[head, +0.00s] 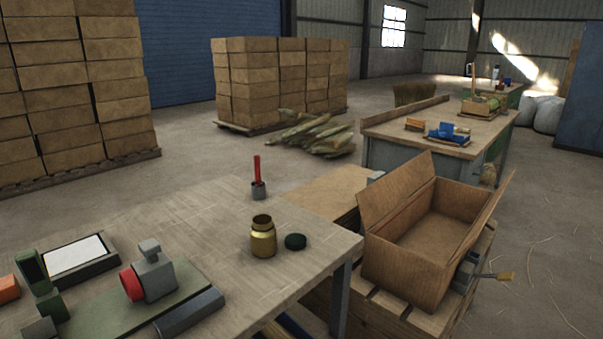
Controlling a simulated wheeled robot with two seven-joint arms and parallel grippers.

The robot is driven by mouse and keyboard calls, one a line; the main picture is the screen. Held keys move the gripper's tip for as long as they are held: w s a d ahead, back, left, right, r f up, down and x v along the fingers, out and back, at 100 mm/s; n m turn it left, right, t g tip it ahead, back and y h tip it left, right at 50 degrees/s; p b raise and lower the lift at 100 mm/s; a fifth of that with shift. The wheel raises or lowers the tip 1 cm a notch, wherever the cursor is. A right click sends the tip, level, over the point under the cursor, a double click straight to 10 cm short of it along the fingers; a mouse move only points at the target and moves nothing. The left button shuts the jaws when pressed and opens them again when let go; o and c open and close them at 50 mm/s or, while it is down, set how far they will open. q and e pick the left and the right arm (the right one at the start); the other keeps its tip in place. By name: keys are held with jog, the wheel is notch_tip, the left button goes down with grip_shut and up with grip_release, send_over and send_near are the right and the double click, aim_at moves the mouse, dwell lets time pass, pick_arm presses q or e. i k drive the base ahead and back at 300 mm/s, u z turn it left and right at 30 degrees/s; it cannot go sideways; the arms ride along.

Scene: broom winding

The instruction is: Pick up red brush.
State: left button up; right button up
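A thin red stick, which looks like the red brush (257,168), stands upright on the near table. Its lower end is hidden in a small dark grey holder (258,190) close to the table's back edge. Whether it has bristles cannot be seen. Neither of my grippers shows in the head view.
On the near table (210,215) stand an open gold jar (263,238), a dark lid (295,241), and a grey-and-red device (150,275) on a green base. An open cardboard box (410,255) sits on a pallet to the right. Table space left of the holder is clear.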

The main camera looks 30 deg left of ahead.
aim_at(258, 166)
jog(key=i, duration=0.85)
jog(key=u, duration=0.45)
